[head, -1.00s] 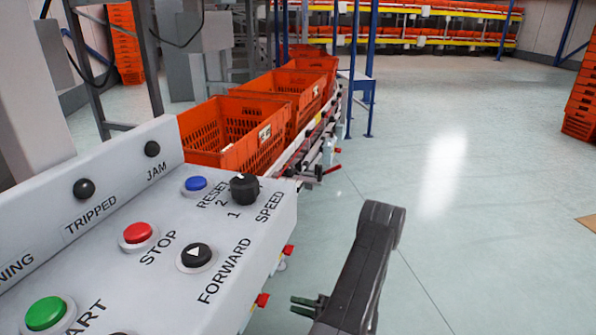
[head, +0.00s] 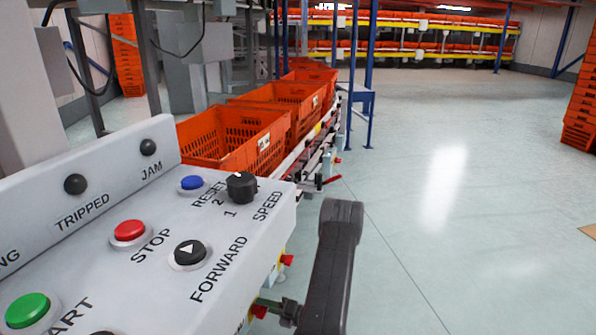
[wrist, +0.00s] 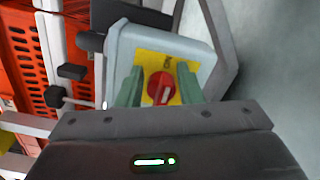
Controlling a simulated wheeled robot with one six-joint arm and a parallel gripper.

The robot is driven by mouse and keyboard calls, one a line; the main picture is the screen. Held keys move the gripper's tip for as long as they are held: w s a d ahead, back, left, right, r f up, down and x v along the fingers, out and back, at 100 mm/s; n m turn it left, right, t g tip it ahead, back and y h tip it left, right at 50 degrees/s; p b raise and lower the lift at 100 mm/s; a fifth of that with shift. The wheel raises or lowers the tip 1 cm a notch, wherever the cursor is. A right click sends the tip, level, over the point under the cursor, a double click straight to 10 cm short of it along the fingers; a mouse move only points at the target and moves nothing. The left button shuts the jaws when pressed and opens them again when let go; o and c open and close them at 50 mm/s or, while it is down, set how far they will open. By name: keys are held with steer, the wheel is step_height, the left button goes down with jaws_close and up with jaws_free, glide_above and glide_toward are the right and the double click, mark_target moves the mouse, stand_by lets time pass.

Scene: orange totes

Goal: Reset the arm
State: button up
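My gripper (wrist: 160,70) is open in the wrist view, with its two green fingers apart. A red rotary knob (wrist: 161,88) on a yellow plate (wrist: 179,67) shows between the fingers; I cannot tell if they touch it. The plate sits on a light grey box (wrist: 190,42). In the head view my gripper (head: 266,304) is low, beside the right side of the grey control panel (head: 130,270), partly cut from sight by its edge. My arm stands dark and bent at the bottom.
The panel carries a blue reset button (head: 191,183), a red stop button (head: 130,231), a green start button (head: 28,309) and a black speed knob (head: 242,187). Orange totes (head: 235,135) line a conveyor behind it.

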steer(key=shift+s+r+n, duration=0.1)
steer(key=shift+r+n, duration=0.05)
steer(key=shift+n, duration=0.6)
steer(key=shift+r+n, duration=0.15)
steer(key=shift+n, duration=0.6)
